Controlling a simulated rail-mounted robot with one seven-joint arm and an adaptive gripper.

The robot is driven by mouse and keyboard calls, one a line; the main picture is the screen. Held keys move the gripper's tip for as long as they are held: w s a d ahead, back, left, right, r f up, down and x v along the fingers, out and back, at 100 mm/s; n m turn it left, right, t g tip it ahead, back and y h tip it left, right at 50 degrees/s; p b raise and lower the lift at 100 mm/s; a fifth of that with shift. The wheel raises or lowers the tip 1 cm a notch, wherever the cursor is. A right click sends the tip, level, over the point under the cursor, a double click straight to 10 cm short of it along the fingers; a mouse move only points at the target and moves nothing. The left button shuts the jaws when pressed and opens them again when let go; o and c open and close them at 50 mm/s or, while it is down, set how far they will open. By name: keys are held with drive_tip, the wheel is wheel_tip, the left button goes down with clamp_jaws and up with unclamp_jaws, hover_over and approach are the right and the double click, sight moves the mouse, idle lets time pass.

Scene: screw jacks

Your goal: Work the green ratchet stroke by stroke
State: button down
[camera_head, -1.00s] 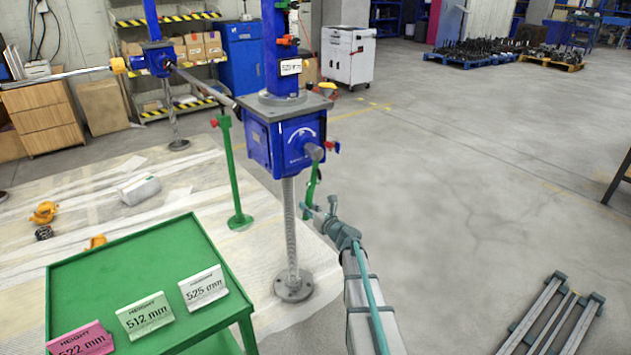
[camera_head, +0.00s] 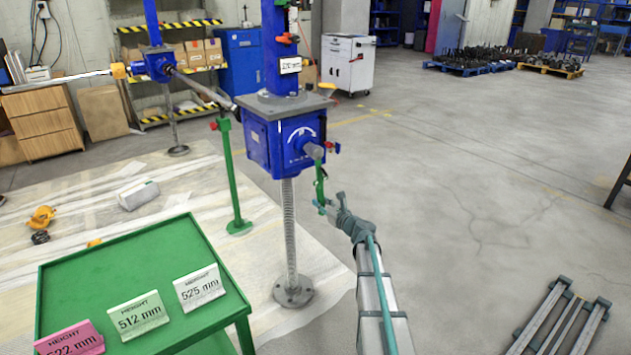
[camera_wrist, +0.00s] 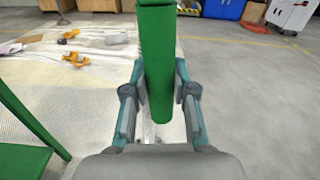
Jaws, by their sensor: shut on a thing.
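The green ratchet (camera_head: 320,187) hangs down from the shaft on the right face of the blue screw jack (camera_head: 285,143). My gripper (camera_head: 328,208) is shut on the lower end of its handle. In the wrist view the green ratchet (camera_wrist: 158,65) stands upright between the two fingers of my gripper (camera_wrist: 160,105). The jack's threaded spindle (camera_head: 290,230) reaches down to a round foot on the floor. The small display on the blue column is too small to read surely.
A green table (camera_head: 120,270) at the lower left carries height cards (camera_head: 199,288) reading 525, 512 and 522 mm. A green post (camera_head: 232,180) stands left of the jack. Grey rails (camera_head: 560,320) lie at the lower right.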

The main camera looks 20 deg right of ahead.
drive_tip(key=shift+w+d+r+n+b, duration=0.2)
drive_tip(key=shift+d+n+b, duration=0.2)
drive_tip(key=shift+d, duration=0.3)
drive_tip(key=shift+w+d+r+n+b, duration=0.15)
drive_tip(key=shift+d+n+b, duration=0.25)
drive_tip(key=shift+d, duration=0.3)
drive_tip(key=shift+w+d+r+n+b, duration=0.2)
drive_tip(key=shift+d+n+b, duration=0.2)
drive_tip(key=shift+d, duration=0.3)
drive_tip(key=d, duration=0.1)
drive_tip(key=d+r+n+b, duration=0.1)
drive_tip(key=d+n+b, duration=0.1)
drive_tip(key=shift+w+d+r, duration=0.35)
drive_tip(key=shift+w, duration=0.05)
